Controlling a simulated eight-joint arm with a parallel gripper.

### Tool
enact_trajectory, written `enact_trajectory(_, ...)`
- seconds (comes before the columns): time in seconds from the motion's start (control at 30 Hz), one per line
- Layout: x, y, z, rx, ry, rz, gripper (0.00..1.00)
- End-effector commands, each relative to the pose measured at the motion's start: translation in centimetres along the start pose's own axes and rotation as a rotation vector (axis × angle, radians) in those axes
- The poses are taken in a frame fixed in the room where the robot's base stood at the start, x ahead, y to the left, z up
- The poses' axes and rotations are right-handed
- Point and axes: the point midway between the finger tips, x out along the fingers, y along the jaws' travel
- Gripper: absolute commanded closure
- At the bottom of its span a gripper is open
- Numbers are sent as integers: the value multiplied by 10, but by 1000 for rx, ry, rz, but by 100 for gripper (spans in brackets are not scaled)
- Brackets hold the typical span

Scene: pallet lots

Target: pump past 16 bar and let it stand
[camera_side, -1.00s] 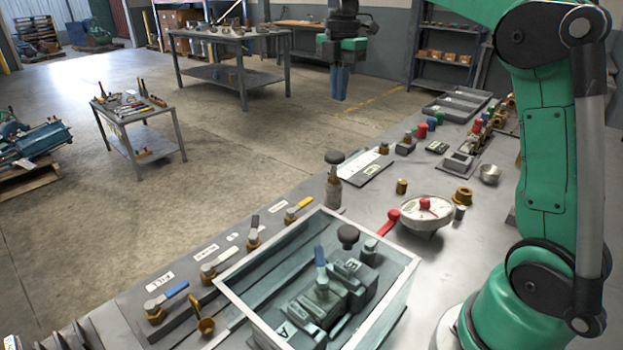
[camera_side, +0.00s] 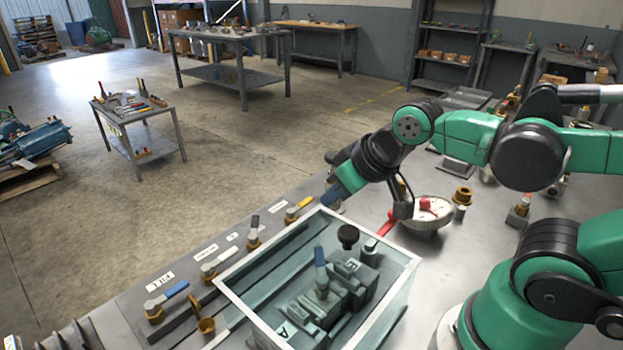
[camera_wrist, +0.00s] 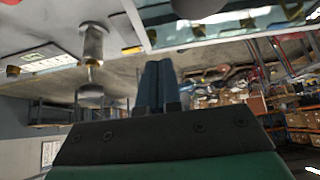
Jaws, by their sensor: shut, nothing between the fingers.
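My gripper (camera_side: 333,198) is shut and empty, its blue fingers pointing down-left just above the row of valves, behind the tank. It also shows in the wrist view (camera_wrist: 158,85). A round white dial (camera_side: 428,222) with red parts on top sits right of the tank; its reading is too small to tell. A metal post with a round knob (camera_wrist: 92,45) stands apart from the fingers in the wrist view; my arm hides it in the side view. The glass-walled tank (camera_side: 235,296) holds grey blocks, a blue-handled valve (camera_side: 320,257) and a black knob (camera_side: 348,236).
Lever valves line the bench's left edge, including a blue lever (camera_side: 175,289) and a yellow lever (camera_side: 305,202). A brass fitting (camera_side: 463,196) stands beyond the dial. A tool cart (camera_side: 130,110) is off the bench. Open floor lies left of the bench.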

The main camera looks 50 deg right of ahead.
Motion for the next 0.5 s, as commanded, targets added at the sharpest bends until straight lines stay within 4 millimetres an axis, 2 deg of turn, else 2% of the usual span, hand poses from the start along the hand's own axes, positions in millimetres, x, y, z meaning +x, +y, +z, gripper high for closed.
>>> enact_trajectory(0.4,0,0,-1,-5,-3,1,100)
enact_trajectory(0.5,-3,2,-6,-33,-14,5,100)
